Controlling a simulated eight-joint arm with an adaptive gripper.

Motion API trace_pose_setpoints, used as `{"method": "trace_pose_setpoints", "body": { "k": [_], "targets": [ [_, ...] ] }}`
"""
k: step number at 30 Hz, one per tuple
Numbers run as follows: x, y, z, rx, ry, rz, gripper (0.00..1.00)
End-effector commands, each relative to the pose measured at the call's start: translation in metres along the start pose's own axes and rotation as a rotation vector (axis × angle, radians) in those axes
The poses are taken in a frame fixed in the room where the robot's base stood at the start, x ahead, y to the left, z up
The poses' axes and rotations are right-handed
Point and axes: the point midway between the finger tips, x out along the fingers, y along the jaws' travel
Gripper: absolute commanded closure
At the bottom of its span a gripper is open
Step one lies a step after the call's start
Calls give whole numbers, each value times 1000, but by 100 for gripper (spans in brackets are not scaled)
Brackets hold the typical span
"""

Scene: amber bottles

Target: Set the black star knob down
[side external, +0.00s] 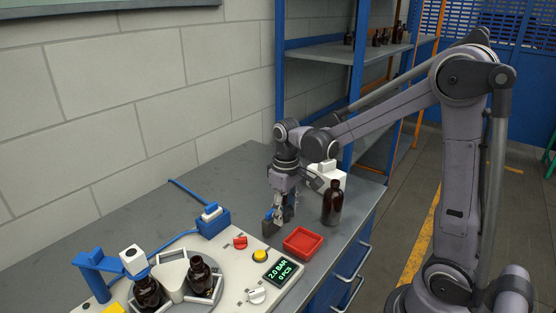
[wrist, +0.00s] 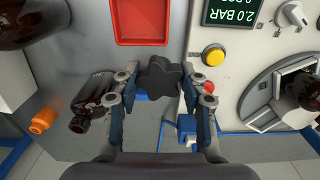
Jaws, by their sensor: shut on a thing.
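The black star knob (wrist: 163,78) is dark and lobed, and sits between the fingertips of my gripper (wrist: 161,82) in the wrist view. My gripper is shut on it. In the side view, my gripper (side external: 278,222) points down low over the grey bench, left of the red tray and the upright amber bottle. There I cannot pick the knob out from the dark fingers. In the wrist view, the knob is just below the red tray's near edge and not over the tray. I cannot tell how high it is above the bench.
The empty red tray (side external: 303,242) lies beside the white control panel (side external: 230,262). An upright amber bottle (side external: 333,203) stands behind it. A lying bottle (wrist: 94,101) and an orange cap (wrist: 43,121) are left of my gripper. A blue box (side external: 212,222) stands at the panel's back.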

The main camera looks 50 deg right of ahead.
Motion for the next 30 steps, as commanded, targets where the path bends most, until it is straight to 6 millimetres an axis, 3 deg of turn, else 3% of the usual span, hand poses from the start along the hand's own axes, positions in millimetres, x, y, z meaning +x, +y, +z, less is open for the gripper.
{"method": "trace_pose_setpoints", "body": {
  "k": [10, 20, 30],
  "targets": [
    [-54, 0, -1, -10, 0, 0, 84],
    [-57, 0, -47, -373, 1, 0, 84],
    [-56, -5, -110, -921, 1, 1, 84]
  ]
}}
